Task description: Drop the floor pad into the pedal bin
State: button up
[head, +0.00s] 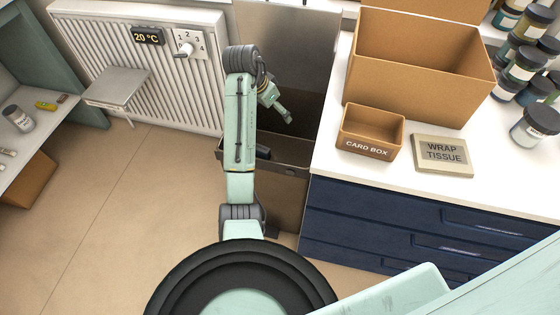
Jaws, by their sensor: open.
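The pedal bin (285,200) is a tall brown-grey box between the radiator and the counter. Its lid (290,35) stands raised at the back, and its inside looks dark. My arm reaches up in front of it and bends over its opening. My gripper (286,118) is small in the view, points down to the right over the bin's mouth, and is open with nothing seen in it. I cannot make out the floor pad. A small dark shape (263,153) shows at the bin's front rim, partly behind my arm; I cannot tell what it is.
The white counter (335,185) with blue drawers borders the bin on the right. It holds a card box (370,131), a wrap tissue block (443,155), a large carton (420,70) and several jars. A radiator (140,65) with a fold-out shelf (116,87) stands left.

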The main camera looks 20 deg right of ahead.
jog(key=v, duration=0.6)
jog(key=shift+r, duration=0.3)
jog(key=shift+a, duration=0.1)
